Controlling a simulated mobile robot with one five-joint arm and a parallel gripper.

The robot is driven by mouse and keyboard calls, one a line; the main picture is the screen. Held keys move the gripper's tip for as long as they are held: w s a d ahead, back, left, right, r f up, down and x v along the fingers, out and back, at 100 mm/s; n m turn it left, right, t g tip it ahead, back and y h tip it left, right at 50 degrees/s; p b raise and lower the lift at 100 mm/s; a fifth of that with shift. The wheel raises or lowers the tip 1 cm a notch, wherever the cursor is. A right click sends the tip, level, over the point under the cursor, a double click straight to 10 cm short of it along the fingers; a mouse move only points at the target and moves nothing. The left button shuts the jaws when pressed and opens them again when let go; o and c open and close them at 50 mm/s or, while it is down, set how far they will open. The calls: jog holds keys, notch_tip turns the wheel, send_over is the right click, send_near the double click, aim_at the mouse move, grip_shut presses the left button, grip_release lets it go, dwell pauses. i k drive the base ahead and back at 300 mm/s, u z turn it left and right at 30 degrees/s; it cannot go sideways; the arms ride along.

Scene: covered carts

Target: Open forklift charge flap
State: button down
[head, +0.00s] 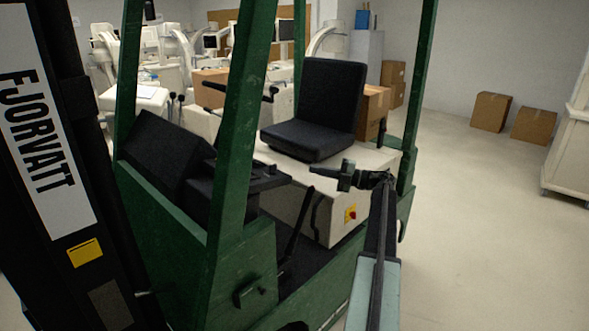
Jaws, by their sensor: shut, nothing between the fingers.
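The forklift has a green frame (235,130), a black seat (318,105) and a cream body (320,205) under the seat. A red knob on a yellow plate (350,213) is on the side of the cream body. A dark handle (250,292) is on the green lower panel at the front. I cannot make out which part is the charge flap. My gripper (316,169) is shut and empty, pointing left in front of the cream body, just below the seat. I cannot tell whether it touches the body. My arm hides part of the forklift's side.
The black mast with a white name sign (40,140) stands at the left. Green posts rise around the seat. Cardboard boxes (491,111) stand by the back wall, and a pale cart (570,140) is at the right edge.

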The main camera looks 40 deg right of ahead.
aim_at(245, 297)
jog(key=k, duration=1)
